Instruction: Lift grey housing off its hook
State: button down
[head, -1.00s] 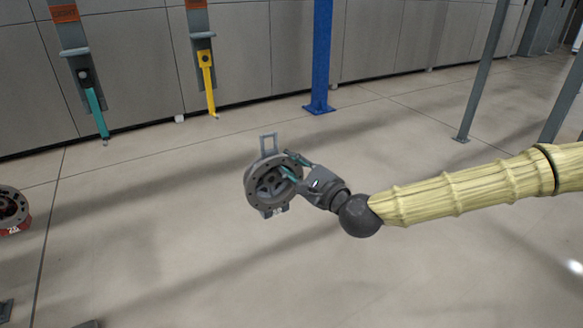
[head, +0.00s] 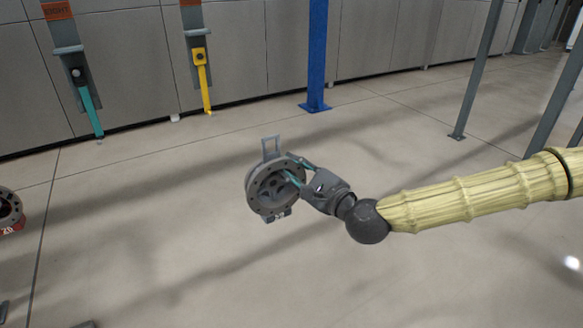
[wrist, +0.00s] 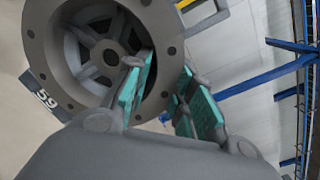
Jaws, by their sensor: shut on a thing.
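The grey housing (head: 263,194) is a round flanged part with bolt holes, an open spoked middle and a square grey loop on top. It hangs in the air, clear of any hook that I can see. My gripper (head: 298,173) is shut on the right side of its rim. In the wrist view the housing (wrist: 62,62) fills the upper left, with a tag marked 59 at its lower left. The teal finger pads of my gripper (wrist: 165,95) stand on either side of the rim wall, one inside the opening.
A red-tagged round part (head: 10,212) is at the left edge. Teal (head: 90,105) and yellow (head: 203,80) levers hang at the back left. A blue post (head: 317,60) and grey posts (head: 478,70) stand behind. The floor around the housing is clear.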

jog(key=shift+v, duration=1.75)
jog(key=shift+s+a, duration=0.15)
jog(key=shift+s, duration=0.05)
jog(key=shift+b+v, duration=0.3)
jog(key=shift+v, duration=0.7)
jog(key=p+v, duration=0.2)
jog(key=p, duration=0.3)
jog(key=p+v, duration=0.2)
jog(key=p, duration=0.3)
jog(key=shift+s+a+r+p, duration=0.1)
jog(key=shift+s+a+p, duration=0.05)
jog(key=shift+s+p, duration=0.35)
